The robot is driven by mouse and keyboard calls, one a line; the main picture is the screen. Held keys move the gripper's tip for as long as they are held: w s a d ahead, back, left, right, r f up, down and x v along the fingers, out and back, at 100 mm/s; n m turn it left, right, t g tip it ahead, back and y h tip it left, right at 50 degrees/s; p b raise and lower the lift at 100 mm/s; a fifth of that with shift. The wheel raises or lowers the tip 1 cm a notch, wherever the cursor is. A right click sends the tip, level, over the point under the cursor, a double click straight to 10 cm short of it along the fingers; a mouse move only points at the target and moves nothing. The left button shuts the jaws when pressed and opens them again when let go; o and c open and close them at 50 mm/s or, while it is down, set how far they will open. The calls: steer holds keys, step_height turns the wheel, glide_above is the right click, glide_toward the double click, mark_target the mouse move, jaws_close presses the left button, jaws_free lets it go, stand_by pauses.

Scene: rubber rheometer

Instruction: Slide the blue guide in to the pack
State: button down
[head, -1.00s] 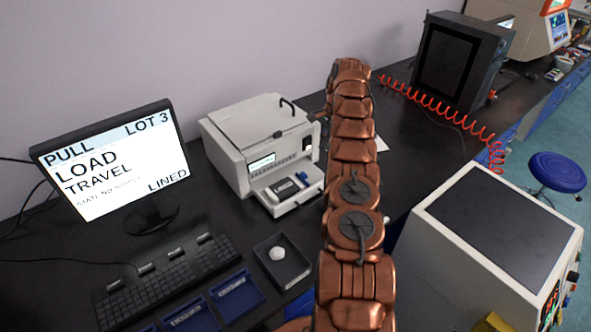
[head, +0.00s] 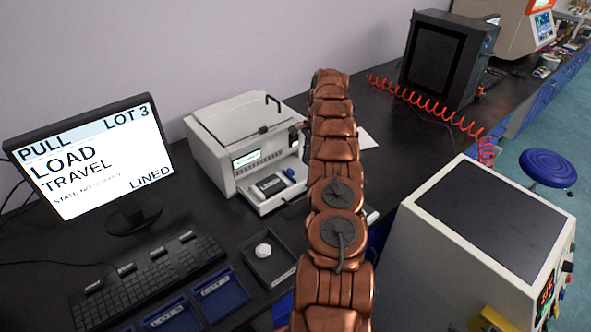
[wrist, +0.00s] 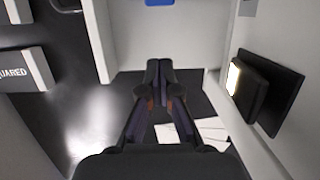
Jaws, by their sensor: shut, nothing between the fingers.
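The blue guide (head: 290,174) is a small blue piece at the right of the white machine's front tray in the head view. A blue patch, likely the same guide (wrist: 160,2), is cut off at the top edge of the wrist view. A dark block with a pale top, likely the pack (head: 270,186), lies on the tray to the guide's left. My gripper (wrist: 160,66) is shut and empty in the wrist view, its fingertips together in front of a white wall, apart from the blue patch. In the head view my arm hides it.
The white machine (head: 225,125) stands on the black bench. Papers (wrist: 205,132) lie below. A dark tray with a white piece (head: 285,275), keyboard (head: 150,275) and monitor (head: 90,150) are at left.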

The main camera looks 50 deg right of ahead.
mark_target(291, 174)
steer(key=x, duration=0.2)
steer(key=shift+s+f, duration=0.1)
steer(key=shift+f, duration=0.25)
steer(key=shift+a+r, duration=0.2)
steer(key=shift+a, duration=0.35)
steer(key=shift+w+a+b, duration=0.15)
steer(key=shift+w+a, duration=0.05)
steer(key=shift+a, duration=0.5)
steer(key=shift+w+a+b, duration=0.15)
steer(key=shift+w+a, duration=0.05)
steer(key=shift+a, duration=0.5)
steer(key=shift+a, duration=0.1)
steer(key=shift+f, duration=0.15)
